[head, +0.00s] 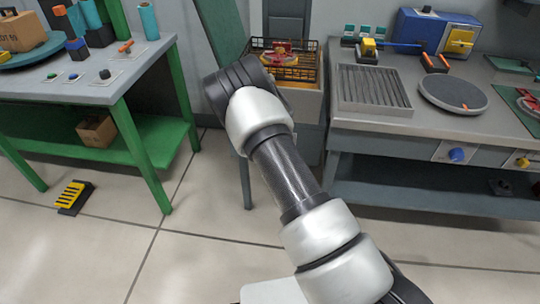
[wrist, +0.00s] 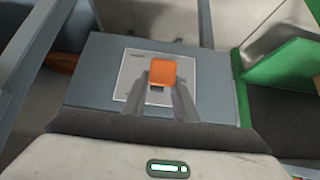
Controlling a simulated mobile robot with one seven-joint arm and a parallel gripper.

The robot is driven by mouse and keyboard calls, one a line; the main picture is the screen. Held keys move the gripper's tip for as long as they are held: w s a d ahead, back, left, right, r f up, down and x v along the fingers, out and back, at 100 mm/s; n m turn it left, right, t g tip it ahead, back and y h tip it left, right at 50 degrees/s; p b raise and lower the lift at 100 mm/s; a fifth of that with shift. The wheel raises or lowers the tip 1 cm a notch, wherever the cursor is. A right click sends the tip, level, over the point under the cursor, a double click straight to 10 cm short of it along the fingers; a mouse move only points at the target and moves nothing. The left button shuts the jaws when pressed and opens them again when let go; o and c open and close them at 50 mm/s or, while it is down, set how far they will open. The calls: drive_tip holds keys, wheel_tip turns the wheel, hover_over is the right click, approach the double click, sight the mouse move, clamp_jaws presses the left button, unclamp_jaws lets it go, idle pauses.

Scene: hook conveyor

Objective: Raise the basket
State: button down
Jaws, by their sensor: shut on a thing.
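My gripper (wrist: 163,88) shows in the wrist view, its two fingers shut on an orange knob (wrist: 163,71). The knob stands in front of a pale square plate (wrist: 131,72) on a blue-grey panel (wrist: 88,82). How the knob joins the plate is partly hidden by the fingers. In the head view, a black wire basket (head: 302,68) sits at the back centre with red and yellow things in it. It appears to rest at a light box below it. My arm covers the area in front, and my gripper does not show there.
A green-legged table (head: 110,92) with tools stands at the left. A grey bench (head: 390,122) at the right holds a ribbed tray (head: 373,90), a round dark plate (head: 453,94) and a blue machine (head: 432,31). A yellow-black object (head: 72,196) lies on the floor. Open floor lies between.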

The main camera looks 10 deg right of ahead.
drive_tip(key=shift+w+d+r, duration=0.25)
drive_tip(key=shift+w+r, duration=0.55)
drive_tip(key=shift+r, duration=0.15)
drive_tip(key=c, duration=1.4)
unclamp_jaws()
drive_tip(key=shift+f, duration=0.2)
drive_tip(key=shift+s, duration=0.1)
drive_tip(key=shift+s, duration=0.1)
drive_tip(key=p+v, duration=0.2)
drive_tip(key=v, duration=1.5)
drive_tip(key=shift+p, duration=0.4)
drive_tip(key=shift+s, duration=0.15)
